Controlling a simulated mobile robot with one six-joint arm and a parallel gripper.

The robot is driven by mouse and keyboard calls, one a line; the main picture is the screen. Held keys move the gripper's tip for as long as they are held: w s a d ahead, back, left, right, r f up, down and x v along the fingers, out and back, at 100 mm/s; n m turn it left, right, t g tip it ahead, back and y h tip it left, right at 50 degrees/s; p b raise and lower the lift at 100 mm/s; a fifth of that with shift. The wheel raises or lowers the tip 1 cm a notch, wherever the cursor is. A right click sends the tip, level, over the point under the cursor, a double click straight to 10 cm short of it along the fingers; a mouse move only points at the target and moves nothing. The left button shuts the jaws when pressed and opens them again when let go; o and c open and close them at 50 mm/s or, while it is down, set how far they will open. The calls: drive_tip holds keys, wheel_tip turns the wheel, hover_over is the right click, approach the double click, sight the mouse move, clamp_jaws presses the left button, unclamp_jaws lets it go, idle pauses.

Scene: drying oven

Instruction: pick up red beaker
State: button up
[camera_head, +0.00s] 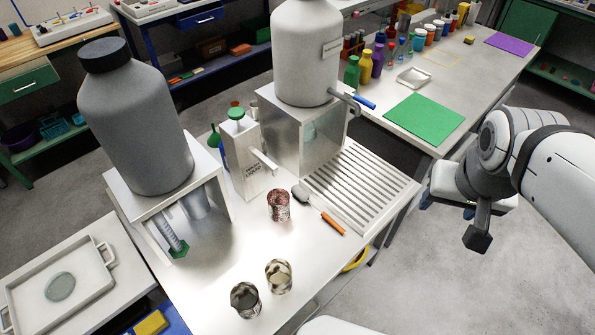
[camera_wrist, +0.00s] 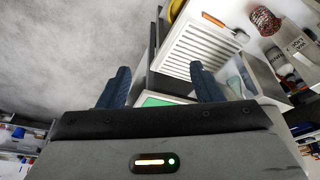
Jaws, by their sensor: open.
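The red beaker (camera_head: 278,206) stands upright on the steel table, left of the brush with the orange handle. It also shows small at the top right of the wrist view (camera_wrist: 265,20). A clear beaker (camera_head: 279,275) and a dark beaker (camera_head: 245,299) stand nearer the table's front edge. My gripper (camera_wrist: 160,87) is open and empty in the wrist view, its two dark blue fingers wide apart. It is well away from the red beaker, off to the right of the table. In the head view my arm is at the right and the fingers are not clearly visible.
A slatted drain rack (camera_head: 362,187) lies right of the red beaker, with the brush (camera_head: 319,211) at its edge. A "liquid" dispenser box (camera_head: 249,165) and two large grey tanks on stands (camera_head: 133,120) (camera_head: 305,55) rise behind and left. A green mat (camera_head: 424,118) lies on the back bench.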

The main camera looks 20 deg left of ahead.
drive_tip(key=shift+o, duration=1.4)
drive_tip(key=w+a+f+b, duration=0.6)
drive_tip(key=a+f, duration=0.1)
drive_tip(key=f, duration=0.1)
drive_tip(key=shift+w+n, duration=0.2)
drive_tip(key=shift+n, duration=0.2)
drive_tip(key=o, duration=0.3)
drive_tip(key=w+a+f+n+b, duration=0.1)
drive_tip(key=w+a+f+b, duration=0.3)
drive_tip(key=a+f, duration=0.3)
drive_tip(key=shift+w+a+b, duration=0.15)
drive_tip(key=shift+a+b, duration=0.7)
drive_tip(key=shift+a, duration=0.4)
drive_tip(key=a+f+n+y+b, duration=0.1)
drive_tip(key=a+f+b, duration=0.3)
drive_tip(key=a+f, duration=0.45)
drive_tip(key=a+f+b, duration=0.4)
drive_tip(key=a+f, duration=0.1)
drive_tip(key=a, duration=0.7)
drive_tip(key=shift+t, duration=0.3)
drive_tip(key=shift+w+a+b+x, duration=0.15)
drive_tip(key=shift+b+x, duration=0.15)
drive_tip(key=shift+x, duration=2.6)
drive_tip(key=shift+w+a+b+x, duration=0.1)
drive_tip(key=shift+b+x, duration=0.2)
drive_tip(key=shift+x, duration=2.65)
